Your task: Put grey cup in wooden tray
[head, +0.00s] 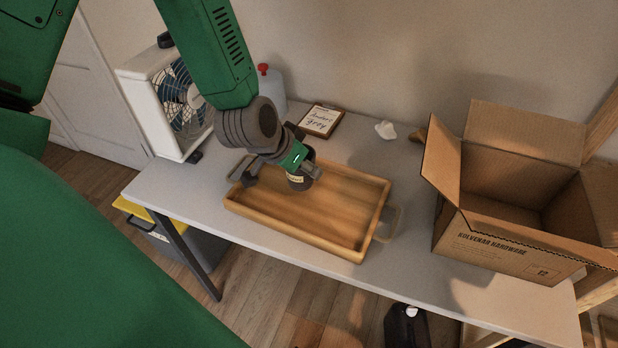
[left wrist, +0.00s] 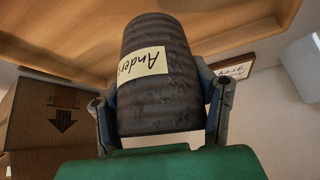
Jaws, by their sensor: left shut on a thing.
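The grey cup (left wrist: 158,99) is dark and ribbed, with a pale name label. My left gripper (left wrist: 162,115) is shut on it, a finger on either side. In the head view the cup (head: 299,182) is over the left back part of the wooden tray (head: 345,205), partly hidden by my gripper (head: 285,172). I cannot tell whether the cup touches the tray floor. The tray is a shallow rectangle with metal handles and is otherwise empty. My right gripper is not in view.
An open cardboard box (head: 500,237) stands right of the tray. A clipboard (head: 321,121) with a written note, a white lump (head: 385,130) and a jug with a red cap (head: 271,88) are behind it. A box fan (head: 176,100) stands at the left.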

